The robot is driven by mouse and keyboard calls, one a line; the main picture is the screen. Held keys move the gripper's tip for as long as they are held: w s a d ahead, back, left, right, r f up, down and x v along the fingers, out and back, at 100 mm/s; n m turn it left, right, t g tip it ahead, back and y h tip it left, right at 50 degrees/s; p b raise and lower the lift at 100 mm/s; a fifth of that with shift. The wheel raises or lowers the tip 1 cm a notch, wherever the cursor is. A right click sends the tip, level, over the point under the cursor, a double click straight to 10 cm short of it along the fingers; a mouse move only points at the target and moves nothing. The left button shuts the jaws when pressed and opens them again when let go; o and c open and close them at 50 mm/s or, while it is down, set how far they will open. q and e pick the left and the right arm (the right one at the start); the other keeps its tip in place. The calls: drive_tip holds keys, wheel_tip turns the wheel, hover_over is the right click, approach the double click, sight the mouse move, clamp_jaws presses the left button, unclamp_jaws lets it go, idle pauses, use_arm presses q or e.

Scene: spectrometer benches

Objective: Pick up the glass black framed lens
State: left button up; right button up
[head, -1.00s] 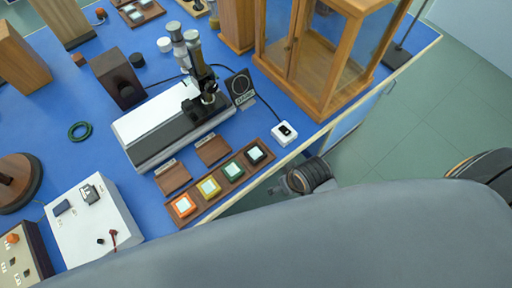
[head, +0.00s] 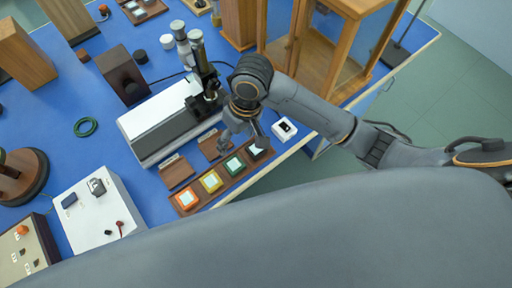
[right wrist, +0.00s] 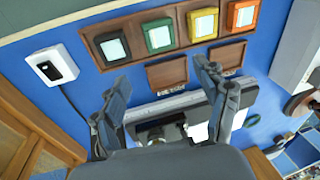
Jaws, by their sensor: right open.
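The black framed lens (head: 257,148) is a small square with pale glass at the far right end of a brown wooden tray (head: 222,194). It shows clearly at the left end of the row in the right wrist view (right wrist: 112,47). Green, yellow and orange framed squares sit beside it. My right gripper (head: 243,139) is open and empty above the tray's right end, partly covering the black one in the head view. In the right wrist view its spread fingers (right wrist: 160,75) point toward the tray, with the black lens off to the left. My left gripper is not in view.
Two small wooden plates (head: 177,173) lie behind the tray, close to the instrument with a white top (head: 155,108). A white box with a black face (head: 285,130) sits right of the lens. A wooden glass cabinet (head: 352,60) stands behind my right arm. The bench edge is close.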

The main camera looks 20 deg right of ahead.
drive_tip(key=w+d+r+m+g+h, duration=0.1)
drive_tip(key=w+d+r+h, duration=0.2)
drive_tip(key=w+d+r, duration=0.15)
hover_over(256, 150)
drive_tip(key=w, duration=0.3)
drive_tip(key=f, duration=0.8)
drive_tip(key=shift+s+d+f+p, duration=0.2)
drive_tip(key=shift+s+f+p, duration=0.05)
drive_tip(key=shift+f+p, duration=0.15)
drive_tip(key=shift+s+a+f, duration=0.1)
drive_tip(key=shift+s+f, duration=0.15)
drive_tip(key=shift+f, duration=0.2)
drive_tip(key=f, duration=0.1)
drive_tip(key=s+f+p, duration=0.1)
drive_tip(key=f, duration=0.1)
drive_tip(key=shift+s+f, duration=0.1)
drive_tip(key=shift+f, duration=0.6)
drive_tip(key=c, duration=1.2)
drive_tip(key=shift+r, duration=0.1)
drive_tip(key=shift+c, duration=0.2)
